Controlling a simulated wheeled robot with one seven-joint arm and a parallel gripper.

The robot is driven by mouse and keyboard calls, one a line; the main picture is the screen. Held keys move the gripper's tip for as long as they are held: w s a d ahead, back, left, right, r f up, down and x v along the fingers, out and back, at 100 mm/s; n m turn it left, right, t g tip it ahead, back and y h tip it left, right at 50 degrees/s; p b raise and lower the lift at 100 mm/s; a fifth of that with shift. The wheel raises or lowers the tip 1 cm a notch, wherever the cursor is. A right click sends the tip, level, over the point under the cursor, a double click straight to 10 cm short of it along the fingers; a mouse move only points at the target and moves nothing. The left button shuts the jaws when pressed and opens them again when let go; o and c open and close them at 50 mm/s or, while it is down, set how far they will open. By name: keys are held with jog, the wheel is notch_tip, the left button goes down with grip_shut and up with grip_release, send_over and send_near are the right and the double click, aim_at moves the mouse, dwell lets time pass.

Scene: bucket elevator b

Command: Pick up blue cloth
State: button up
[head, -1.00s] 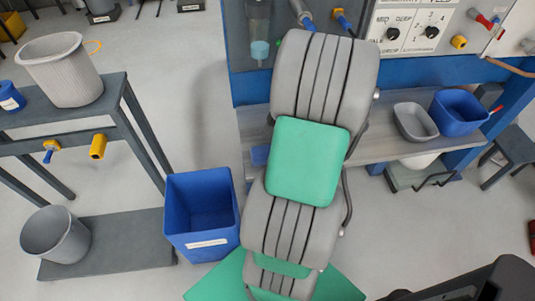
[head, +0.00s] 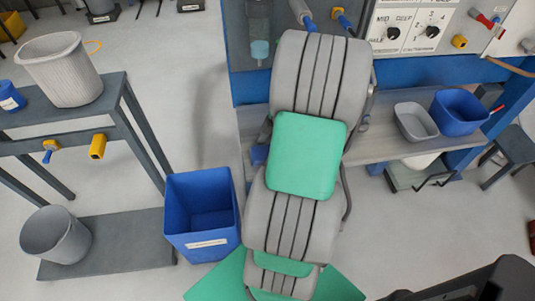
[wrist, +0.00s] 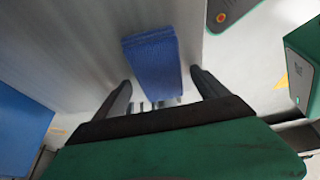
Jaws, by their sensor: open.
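The blue cloth (wrist: 152,62) is a ribbed, folded blue piece lying on a grey surface in the wrist view. In the head view a small blue patch at the left side of my arm, on the grey bench, looks like the cloth (head: 259,155); my arm hides the rest. My gripper (wrist: 160,80) is open, with one dark finger to each side of the cloth's near end. I see no finger closed on it, and I cannot tell the height above it. In the head view my arm hides the gripper.
A blue bin (head: 200,205) stands on the floor left of the bench (head: 390,147). A grey tub (head: 415,121) and a blue tub (head: 459,112) sit on the bench at right. A control panel (head: 420,25) stands behind. In the wrist view a blue surface (wrist: 20,130) is at left.

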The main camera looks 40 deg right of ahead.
jog(key=shift+c, duration=0.4)
jog(key=c, duration=1.4)
